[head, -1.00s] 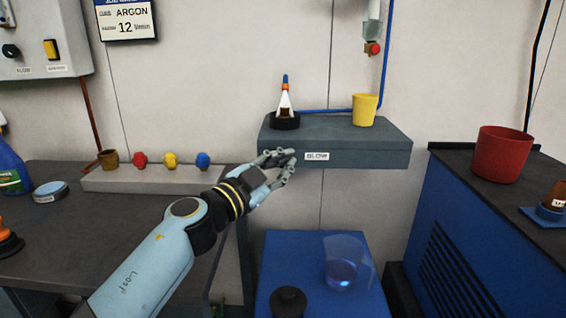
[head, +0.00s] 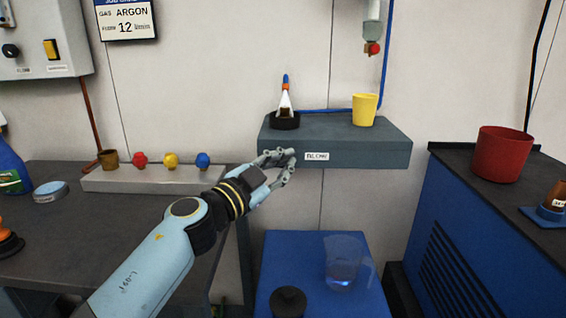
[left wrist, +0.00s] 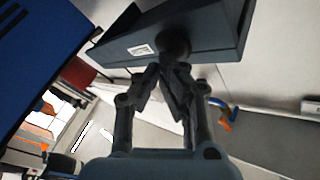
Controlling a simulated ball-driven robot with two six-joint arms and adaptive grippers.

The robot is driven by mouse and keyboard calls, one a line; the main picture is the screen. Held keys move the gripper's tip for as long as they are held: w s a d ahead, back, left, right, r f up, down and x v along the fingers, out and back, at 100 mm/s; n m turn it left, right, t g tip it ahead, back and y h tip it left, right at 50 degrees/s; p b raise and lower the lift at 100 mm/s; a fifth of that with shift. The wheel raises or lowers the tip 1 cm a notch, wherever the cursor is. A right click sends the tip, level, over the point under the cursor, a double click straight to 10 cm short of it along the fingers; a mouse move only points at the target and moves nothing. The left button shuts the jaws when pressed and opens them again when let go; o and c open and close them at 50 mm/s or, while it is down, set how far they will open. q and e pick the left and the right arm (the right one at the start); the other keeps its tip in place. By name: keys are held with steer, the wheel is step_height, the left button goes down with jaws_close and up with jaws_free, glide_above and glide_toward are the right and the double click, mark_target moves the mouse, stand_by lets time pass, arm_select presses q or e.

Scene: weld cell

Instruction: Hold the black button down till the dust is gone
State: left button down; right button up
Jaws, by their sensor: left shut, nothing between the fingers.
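A grey-blue shelf box (head: 365,153) on the wall carries a white BLOW label (head: 317,156) on its front face. In the left wrist view the black button (left wrist: 174,42) is a dark round knob on that face, beside the label. In the head view my fingers hide it. My left gripper (head: 291,156) is shut and empty, its fingertips at the front of the box. In the left wrist view the fingertips (left wrist: 168,70) are close at the button; I cannot tell whether they press it. I can make out no dust. My right gripper is not in view.
On the shelf box stand a white cone-shaped bottle (head: 285,105) in a black ring and a yellow cup (head: 364,110). Below, a clear jug (head: 342,262) stands on a blue surface (head: 318,245). A red pot (head: 503,154) is at the right. Red, yellow and blue knobs line the left bench.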

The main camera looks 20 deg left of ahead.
arm_select(q)
steer(key=shift+s+d+p, duration=0.3)
steer(key=shift+s+p, duration=0.2)
steer(key=shift+s, duration=0.45)
steer(key=s+p, duration=0.1)
steer(key=s, duration=0.1)
steer(key=s+d, duration=0.1)
steer(key=s, duration=0.1)
steer(key=shift+s+d+p, duration=0.2)
steer(key=shift+s+p, duration=0.2)
